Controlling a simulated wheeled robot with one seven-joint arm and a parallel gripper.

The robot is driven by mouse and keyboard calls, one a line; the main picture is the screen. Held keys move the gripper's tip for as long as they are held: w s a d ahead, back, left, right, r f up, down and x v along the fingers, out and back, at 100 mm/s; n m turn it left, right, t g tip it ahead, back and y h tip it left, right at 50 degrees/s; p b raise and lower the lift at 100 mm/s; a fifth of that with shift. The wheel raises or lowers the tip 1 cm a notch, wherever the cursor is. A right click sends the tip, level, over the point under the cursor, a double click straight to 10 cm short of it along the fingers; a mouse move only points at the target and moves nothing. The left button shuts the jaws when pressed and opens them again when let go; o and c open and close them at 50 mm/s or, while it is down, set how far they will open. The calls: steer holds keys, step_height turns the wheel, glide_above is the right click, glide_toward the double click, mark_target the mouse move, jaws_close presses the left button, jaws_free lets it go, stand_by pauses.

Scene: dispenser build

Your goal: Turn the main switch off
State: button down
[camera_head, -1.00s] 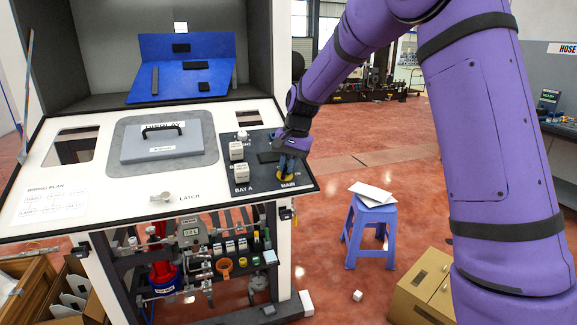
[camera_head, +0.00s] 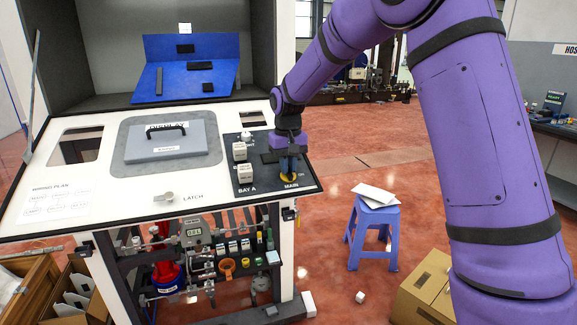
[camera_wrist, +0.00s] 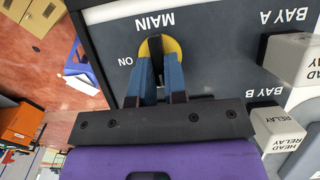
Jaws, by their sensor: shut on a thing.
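The main switch (camera_wrist: 172,45) has a yellow round base on a dark panel, with the label MAIN beside it and ON to one side in the wrist view. In the head view the yellow base of the main switch (camera_head: 289,178) shows at the panel's right end. My gripper (camera_wrist: 157,60) is over the switch, its two blue fingers shut on the dark handle. The head view shows my gripper (camera_head: 289,168) pointing down at the switch. The fingers hide most of the handle, so its exact angle is hard to tell.
White relay blocks (camera_head: 245,173) stand on the panel left of the switch. A grey display lid (camera_head: 170,145) and a latch knob (camera_head: 168,196) are further left. A blue stool (camera_head: 375,225) stands on the floor to the right.

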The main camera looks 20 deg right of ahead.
steer(key=shift+f, duration=0.1)
stand_by(0.3)
steer(key=c, duration=1.2)
jaws_free()
steer(key=shift+o, duration=0.2)
step_height(320, 180, up, 11)
